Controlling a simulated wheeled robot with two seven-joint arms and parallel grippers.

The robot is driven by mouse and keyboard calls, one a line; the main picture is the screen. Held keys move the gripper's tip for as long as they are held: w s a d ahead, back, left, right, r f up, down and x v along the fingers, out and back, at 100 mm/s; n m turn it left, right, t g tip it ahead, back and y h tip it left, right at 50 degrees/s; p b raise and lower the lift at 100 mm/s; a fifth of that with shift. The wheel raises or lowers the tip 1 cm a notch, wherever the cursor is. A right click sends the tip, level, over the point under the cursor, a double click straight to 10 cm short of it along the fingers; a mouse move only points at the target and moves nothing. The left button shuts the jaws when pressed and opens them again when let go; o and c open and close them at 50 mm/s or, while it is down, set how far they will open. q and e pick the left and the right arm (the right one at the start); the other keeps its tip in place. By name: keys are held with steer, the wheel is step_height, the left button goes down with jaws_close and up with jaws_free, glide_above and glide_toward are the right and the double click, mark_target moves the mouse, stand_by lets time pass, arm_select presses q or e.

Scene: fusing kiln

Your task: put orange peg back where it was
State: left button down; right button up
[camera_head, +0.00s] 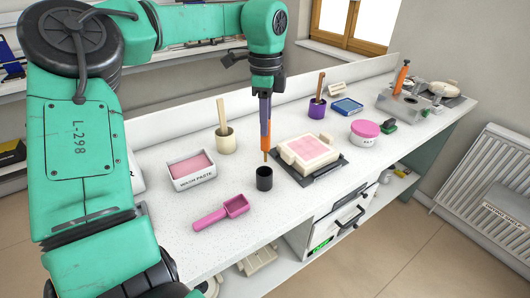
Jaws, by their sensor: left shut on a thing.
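My left gripper (266,118) hangs pointing down over the middle of the counter, shut on a slim upright orange peg (264,130). Part of the peg is hidden by the fingers, and a thin brownish tip shows below them. The tip is right above or at the mouth of a small black cup (264,180); I cannot tell if it is inside. Another orange upright piece (402,77) stands at a grey metal block (397,105) at the far right. My right gripper is not in view.
A pink wash paste tray (192,182), pink scoop (220,213), cream cup with stick (226,144) and framed pink slab on a dark mat (341,168) surround the black cup. A purple cup (317,109), blue tray (347,105) and pink-lidded tub (364,140) stand farther right.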

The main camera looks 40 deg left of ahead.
mark_target(264, 151)
arm_select(q)
steer(key=f, duration=0.2)
steer(key=f+p, duration=0.1)
steer(key=f, duration=0.5)
steer(key=shift+s+f, duration=0.15)
steer(key=shift+s, duration=0.1)
steer(key=shift+f, duration=0.3)
steer(key=shift+a, duration=0.1)
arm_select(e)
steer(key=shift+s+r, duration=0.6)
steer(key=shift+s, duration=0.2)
arm_select(q)
steer(key=shift+f, duration=0.1)
steer(key=c, duration=0.8)
jaws_free()
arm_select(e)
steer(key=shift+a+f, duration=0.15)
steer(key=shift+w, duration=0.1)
arm_select(q)
steer(key=shift+r, duration=0.35)
step_height(264, 151, up, 12)
steer(key=shift+f+b, duration=0.1)
steer(key=shift+b, duration=0.85)
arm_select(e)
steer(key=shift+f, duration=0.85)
